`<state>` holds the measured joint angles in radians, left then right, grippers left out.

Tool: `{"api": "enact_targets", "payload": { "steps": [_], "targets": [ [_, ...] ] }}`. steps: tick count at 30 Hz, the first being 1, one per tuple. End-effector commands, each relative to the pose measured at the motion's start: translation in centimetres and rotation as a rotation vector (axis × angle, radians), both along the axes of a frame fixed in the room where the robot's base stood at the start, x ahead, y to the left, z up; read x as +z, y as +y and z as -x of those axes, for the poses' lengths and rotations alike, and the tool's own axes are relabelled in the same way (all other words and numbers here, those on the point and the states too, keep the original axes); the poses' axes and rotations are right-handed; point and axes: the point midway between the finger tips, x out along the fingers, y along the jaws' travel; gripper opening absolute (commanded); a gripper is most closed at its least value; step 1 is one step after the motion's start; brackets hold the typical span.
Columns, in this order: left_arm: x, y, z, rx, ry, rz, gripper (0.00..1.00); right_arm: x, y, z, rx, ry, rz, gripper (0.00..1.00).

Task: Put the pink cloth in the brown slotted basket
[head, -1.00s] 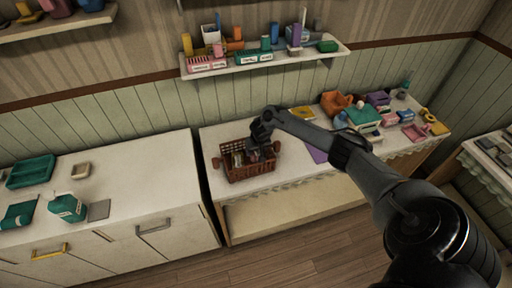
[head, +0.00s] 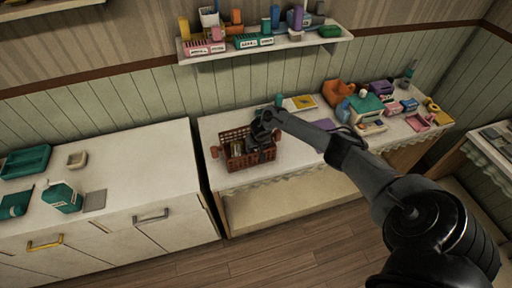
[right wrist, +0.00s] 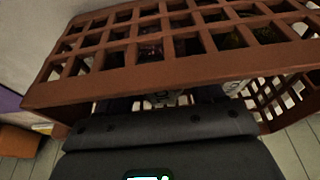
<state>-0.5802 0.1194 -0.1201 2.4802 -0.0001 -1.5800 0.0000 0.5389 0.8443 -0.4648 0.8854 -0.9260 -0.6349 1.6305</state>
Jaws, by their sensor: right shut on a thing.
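The brown slotted basket (head: 236,163) stands on the white counter, left of its middle. My right gripper (head: 262,143) reaches down into the basket's right part. In the right wrist view the basket's slotted wall and rim (right wrist: 165,73) cross close in front of the camera and cover the fingertips (right wrist: 163,98). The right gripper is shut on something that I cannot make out. Dark and faintly pinkish patches show through the slots, but I cannot tell whether they are the pink cloth. No cloth can be made out clearly in the head view. My left gripper is out of view.
An orange container (head: 338,92), a teal-and-white box (head: 368,108) and a pink tray (head: 417,121) stand to the basket's right. A loaded wall shelf (head: 262,45) hangs above. A gap separates this counter from the left cabinet (head: 140,165).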

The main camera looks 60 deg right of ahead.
Motion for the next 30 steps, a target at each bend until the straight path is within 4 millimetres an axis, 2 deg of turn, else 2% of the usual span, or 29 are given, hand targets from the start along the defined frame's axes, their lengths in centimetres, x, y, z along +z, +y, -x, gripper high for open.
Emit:
{"api": "enact_targets", "payload": {
  "steps": [30],
  "targets": [
    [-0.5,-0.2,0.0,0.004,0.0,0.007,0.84,-1.0,0.0,0.0,0.0,0.0,-0.001,0.0]
  ]
}}
